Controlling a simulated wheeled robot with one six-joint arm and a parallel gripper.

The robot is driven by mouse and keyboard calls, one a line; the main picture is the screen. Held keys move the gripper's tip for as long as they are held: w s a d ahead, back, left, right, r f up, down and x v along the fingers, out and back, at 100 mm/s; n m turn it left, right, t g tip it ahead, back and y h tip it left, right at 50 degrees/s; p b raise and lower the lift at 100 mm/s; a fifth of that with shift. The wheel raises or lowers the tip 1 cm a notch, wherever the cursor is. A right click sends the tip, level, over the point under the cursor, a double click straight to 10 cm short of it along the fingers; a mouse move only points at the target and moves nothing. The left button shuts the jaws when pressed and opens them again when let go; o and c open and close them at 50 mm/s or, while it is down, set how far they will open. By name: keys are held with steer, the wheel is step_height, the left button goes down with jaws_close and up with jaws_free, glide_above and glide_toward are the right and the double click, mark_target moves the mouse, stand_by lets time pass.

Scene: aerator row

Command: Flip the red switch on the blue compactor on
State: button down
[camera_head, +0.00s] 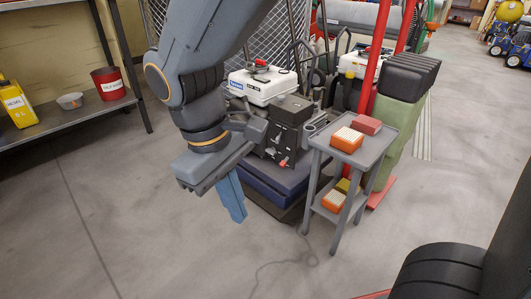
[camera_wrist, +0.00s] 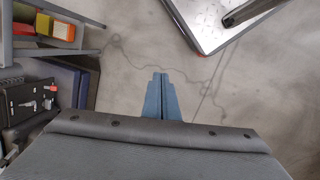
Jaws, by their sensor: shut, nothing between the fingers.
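The blue compactor has a dark blue lower body (camera_head: 268,185) and stands beyond my gripper, to its right. It carries a black upright panel (camera_head: 287,140), which also shows at the left edge of the wrist view (camera_wrist: 22,100). The small red switch (camera_head: 284,162) is low on that panel; small red parts also show there in the wrist view (camera_wrist: 53,88). I cannot tell its position. My gripper (camera_head: 239,217) points down over the floor in front of the compactor, apart from the switch. In the wrist view its blue fingers (camera_wrist: 160,76) are together and empty.
A grey two-level cart (camera_head: 372,151) with orange and red boxes stands close right of the compactor. Behind are a white-topped machine (camera_head: 262,85), red posts and a green, black-topped unit (camera_head: 395,130). A shelf (camera_head: 75,110) is at left. The floor in front is clear except for a thin cable.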

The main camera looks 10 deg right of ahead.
steer(key=w+d+f+n+h, duration=0.2)
steer(key=w+d+f+h, duration=0.15)
steer(key=w, duration=0.35)
steer(key=w+d+f+n+h, duration=0.2)
steer(key=w+f+h, duration=0.15)
steer(key=w, duration=0.35)
steer(key=n+t+h+b, duration=0.3)
steer(key=n+t+h, duration=0.4)
steer(key=n+t, duration=0.5)
glide_toward(285, 161)
steer(key=a+f, duration=0.1)
steer(key=s+a+f, duration=0.2)
steer(key=f, duration=0.1)
steer(key=shift+f, duration=0.1)
steer(key=shift+w+d, duration=0.1)
steer(key=b+x, duration=0.3)
steer(key=x, duration=0.6)
steer(key=shift+w+d, duration=0.25)
steer(key=shift+d, duration=0.05)
steer(key=shift+a, duration=0.15)
